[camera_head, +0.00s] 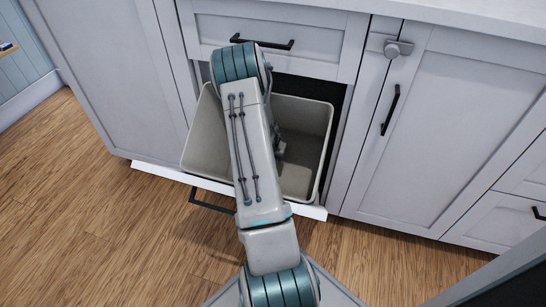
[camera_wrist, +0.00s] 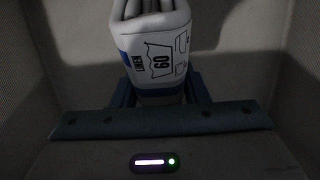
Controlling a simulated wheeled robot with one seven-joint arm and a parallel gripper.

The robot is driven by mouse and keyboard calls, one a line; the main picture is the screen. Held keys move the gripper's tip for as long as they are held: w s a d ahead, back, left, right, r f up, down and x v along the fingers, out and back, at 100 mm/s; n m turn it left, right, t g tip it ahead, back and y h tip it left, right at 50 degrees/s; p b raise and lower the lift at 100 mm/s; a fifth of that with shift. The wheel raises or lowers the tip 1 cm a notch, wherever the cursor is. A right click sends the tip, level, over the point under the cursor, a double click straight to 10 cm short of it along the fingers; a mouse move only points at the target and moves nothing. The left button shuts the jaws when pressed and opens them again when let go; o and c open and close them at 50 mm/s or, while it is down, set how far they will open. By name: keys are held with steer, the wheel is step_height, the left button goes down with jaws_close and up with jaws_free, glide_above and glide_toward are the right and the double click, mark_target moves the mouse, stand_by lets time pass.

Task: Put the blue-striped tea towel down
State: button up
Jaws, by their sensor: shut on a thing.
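The tea towel (camera_wrist: 152,45) is a folded white bundle with blue bands and a printed label reading "LINEN 60", seen at the top middle of the wrist view. My gripper (camera_wrist: 160,97) is shut on it, with a dark blue finger on each side. Grey walls surround the towel in the wrist view, and a shadow falls on them. In the head view my arm reaches over a grey-beige open bin (camera_head: 308,128) and hides much of its inside. The towel does not show in the head view. I cannot tell whether it touches the bin's bottom.
The bin stands in a pull-out cabinet front with a black handle (camera_head: 212,201). A drawer (camera_head: 320,35) is closed above it. A cabinet door (camera_head: 450,120) with a grey latch (camera_head: 398,48) is shut at right. The wooden floor (camera_head: 95,235) is clear at left.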

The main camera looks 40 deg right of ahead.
steer(key=shift+f+b, duration=0.35)
steer(key=o, duration=1.1)
steer(key=shift+r+p, duration=0.45)
steer(key=p+v, duration=0.4)
steer(key=v, duration=0.8)
steer(key=shift+f+p, duration=0.1)
steer(key=shift+p, duration=0.2)
